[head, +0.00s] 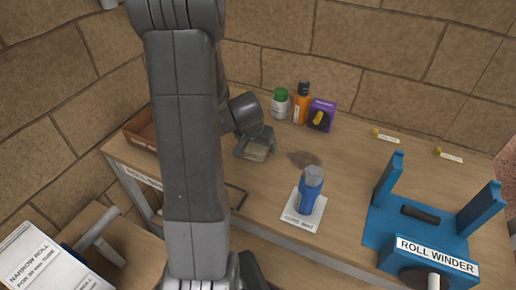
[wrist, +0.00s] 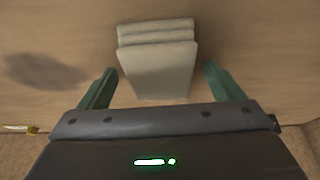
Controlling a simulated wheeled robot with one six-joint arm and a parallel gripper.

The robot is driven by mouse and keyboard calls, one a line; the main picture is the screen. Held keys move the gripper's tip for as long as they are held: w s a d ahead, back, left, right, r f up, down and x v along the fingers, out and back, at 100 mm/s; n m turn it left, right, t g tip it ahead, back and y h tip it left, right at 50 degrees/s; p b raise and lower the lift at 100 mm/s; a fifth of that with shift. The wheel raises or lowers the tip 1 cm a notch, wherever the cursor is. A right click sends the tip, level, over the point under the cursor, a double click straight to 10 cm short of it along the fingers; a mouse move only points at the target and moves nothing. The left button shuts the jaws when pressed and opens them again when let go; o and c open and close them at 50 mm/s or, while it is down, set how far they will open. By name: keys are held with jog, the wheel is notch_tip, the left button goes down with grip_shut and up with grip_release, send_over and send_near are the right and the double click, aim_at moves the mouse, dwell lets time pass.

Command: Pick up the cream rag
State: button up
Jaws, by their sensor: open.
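The cream rag (head: 256,151) lies folded on the wooden table, partly hidden by my gripper in the head view. In the wrist view the rag (wrist: 158,62) is a stack of folded layers, its near part between the two green fingers. My gripper (wrist: 160,87) is open, with a finger on each side of the rag and a visible gap at both sides. In the head view my gripper (head: 256,146) is low over the table at the rag. I cannot tell how high the fingertips are above the tabletop.
A dark stain (head: 304,158) is right of the rag. A blue bottle (head: 311,190) stands on a white card. Behind are a green-capped jar (head: 280,105), an orange bottle (head: 302,105) and a purple box (head: 321,114). A blue roll winder (head: 430,225) stands at right, a brown tray (head: 142,128) at left.

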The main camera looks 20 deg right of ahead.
aim_at(257, 146)
jog(key=shift+f, duration=0.1)
dwell(0.4)
jog(key=c, duration=1.1)
jog(key=shift+o, duration=0.2)
notch_tip(257, 146, up, 10)
jog(key=p, duration=0.2)
jog(key=shift+r+p, duration=0.25)
jog(key=shift+p, duration=0.05)
